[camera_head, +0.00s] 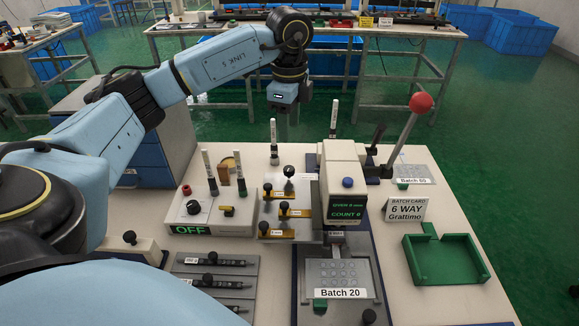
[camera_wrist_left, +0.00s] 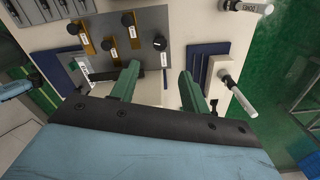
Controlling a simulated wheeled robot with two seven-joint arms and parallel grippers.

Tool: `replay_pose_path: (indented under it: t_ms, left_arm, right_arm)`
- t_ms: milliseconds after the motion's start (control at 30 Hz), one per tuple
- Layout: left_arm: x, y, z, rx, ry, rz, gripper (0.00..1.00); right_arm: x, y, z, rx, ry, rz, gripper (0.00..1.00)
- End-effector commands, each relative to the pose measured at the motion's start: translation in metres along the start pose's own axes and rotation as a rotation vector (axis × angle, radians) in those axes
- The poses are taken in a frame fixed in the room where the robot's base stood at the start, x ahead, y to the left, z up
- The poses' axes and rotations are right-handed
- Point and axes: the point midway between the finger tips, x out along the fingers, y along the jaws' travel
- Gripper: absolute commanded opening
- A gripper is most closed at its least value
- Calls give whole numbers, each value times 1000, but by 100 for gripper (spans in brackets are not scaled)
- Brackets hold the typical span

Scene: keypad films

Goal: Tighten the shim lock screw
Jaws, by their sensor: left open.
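A grey plate (camera_head: 300,230) on the table carries several brass shims, among them one brass shim (camera_head: 285,209), each with a small black knob. A larger black knob (camera_head: 289,171) stands at the plate's far end and looks like the shim lock screw; it also shows in the left wrist view (camera_wrist_left: 160,43). My right gripper is not in view.
A press (camera_head: 343,190) with a red-balled lever (camera_head: 421,102) stands right of the plate. A control box (camera_head: 210,210) reading OFF is on the left, with upright markers nearby.

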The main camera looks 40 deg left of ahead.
Motion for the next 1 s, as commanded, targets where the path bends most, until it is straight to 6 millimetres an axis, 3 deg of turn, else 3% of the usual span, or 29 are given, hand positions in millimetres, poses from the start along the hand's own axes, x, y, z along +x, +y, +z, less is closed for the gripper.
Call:
replay_pose_path:
  t_ms: [300, 500, 700, 1000]
  left_arm:
    - [68, 1, 1, 0, -2, 4, 46]
    - [101, 1, 0, -1, -1, 3, 46]
    - [115, 0, 0, 0, -1, 1, 46]
    - [117, 0, 0, 0, 0, 0, 46]
  right_arm:
    - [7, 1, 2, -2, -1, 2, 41]
    - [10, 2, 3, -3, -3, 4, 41]
    - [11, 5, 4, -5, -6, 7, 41]
    - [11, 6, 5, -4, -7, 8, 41]
